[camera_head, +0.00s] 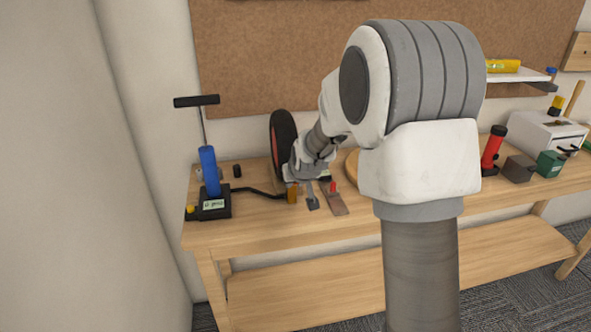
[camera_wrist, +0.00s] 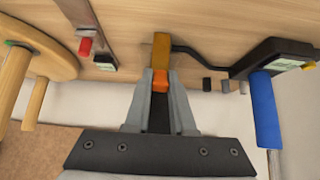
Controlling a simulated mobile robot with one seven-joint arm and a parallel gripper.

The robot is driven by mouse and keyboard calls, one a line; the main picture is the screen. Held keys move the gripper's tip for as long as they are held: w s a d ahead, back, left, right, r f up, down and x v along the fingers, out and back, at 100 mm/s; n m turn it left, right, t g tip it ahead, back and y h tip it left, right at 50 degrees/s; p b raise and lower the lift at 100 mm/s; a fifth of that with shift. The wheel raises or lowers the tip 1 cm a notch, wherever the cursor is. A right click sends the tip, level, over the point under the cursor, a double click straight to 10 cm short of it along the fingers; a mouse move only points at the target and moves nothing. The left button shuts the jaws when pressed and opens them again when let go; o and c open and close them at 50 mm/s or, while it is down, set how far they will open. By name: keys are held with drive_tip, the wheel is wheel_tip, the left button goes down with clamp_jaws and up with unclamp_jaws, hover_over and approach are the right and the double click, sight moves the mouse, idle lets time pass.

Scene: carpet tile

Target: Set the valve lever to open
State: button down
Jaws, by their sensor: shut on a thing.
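The valve is a small amber-yellow block (camera_wrist: 161,46) at the end of a black hose, on the wooden bench. It also shows in the head view (camera_head: 292,194), just below my gripper. Its orange lever (camera_wrist: 161,79) sits between my two grey fingers. My gripper (camera_wrist: 160,85) is shut on the lever; in the head view my gripper (camera_head: 298,180) is partly hidden by my wrist. The hose leads to a pump with a blue barrel (camera_head: 209,171) and a black base (camera_head: 214,205), which also shows in the wrist view (camera_wrist: 275,56). I cannot read the lever's setting.
A metal strip with a red part (camera_wrist: 85,46) lies close beside the valve. A red-and-black wheel (camera_head: 283,136) stands behind my gripper. A round wooden piece (camera_wrist: 55,50) is to one side. The bench front (camera_head: 265,225) is mostly clear. My arm hides the bench middle.

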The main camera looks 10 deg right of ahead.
drive_tip(key=shift+w+r+g+p, duration=0.35)
drive_tip(key=shift+g+p, duration=0.35)
drive_tip(key=shift+p, duration=0.95)
drive_tip(key=shift+g, duration=0.4)
drive_tip(key=c, duration=0.8)
unclamp_jaws()
drive_tip(key=shift+f, duration=0.1)
drive_tip(key=shift+o, duration=0.2)
drive_tip(key=p+v, duration=0.1)
drive_tip(key=v, duration=1.6)
drive_tip(key=shift+r, duration=0.2)
